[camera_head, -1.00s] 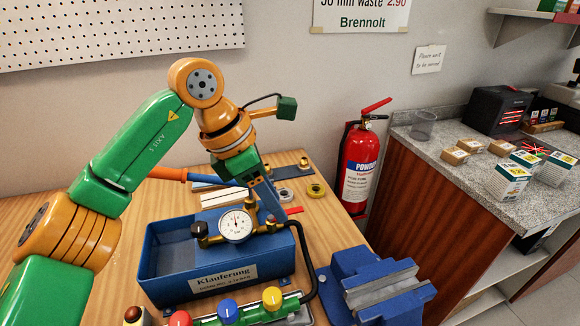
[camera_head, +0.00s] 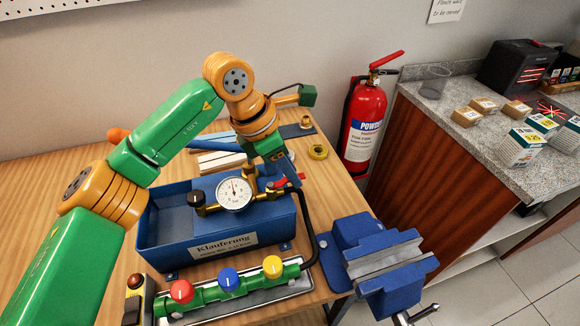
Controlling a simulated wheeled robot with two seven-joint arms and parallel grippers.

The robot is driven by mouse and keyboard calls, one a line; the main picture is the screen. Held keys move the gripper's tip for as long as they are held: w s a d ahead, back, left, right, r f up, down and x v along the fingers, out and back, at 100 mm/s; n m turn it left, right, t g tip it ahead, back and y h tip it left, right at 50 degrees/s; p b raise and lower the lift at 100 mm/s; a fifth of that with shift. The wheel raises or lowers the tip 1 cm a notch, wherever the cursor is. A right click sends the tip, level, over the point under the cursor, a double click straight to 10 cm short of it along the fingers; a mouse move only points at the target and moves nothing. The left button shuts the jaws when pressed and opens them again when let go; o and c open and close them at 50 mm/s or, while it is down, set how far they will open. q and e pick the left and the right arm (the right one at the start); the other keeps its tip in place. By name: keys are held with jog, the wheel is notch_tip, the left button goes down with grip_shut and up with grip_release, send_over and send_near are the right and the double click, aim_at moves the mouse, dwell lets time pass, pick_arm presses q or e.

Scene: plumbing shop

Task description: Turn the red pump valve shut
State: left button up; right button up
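The blue test pump (camera_head: 172,250), labelled Klauferung, stands on the wooden bench with a round white gauge (camera_head: 234,193) on brass fittings. The red pump valve (camera_head: 281,184) is a small lever to the right of the gauge, beside a black hose. My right gripper is out of view.
A green manifold (camera_head: 207,294) with red, blue and yellow knobs lies in front of the pump. A blue vise (camera_head: 352,236) stands to its right. A fire extinguisher (camera_head: 364,120) hangs on the wall behind. A stone counter (camera_head: 450,97) with boxes is at right.

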pick_arm(q)
jog(key=c, duration=0.3)
grip_shut()
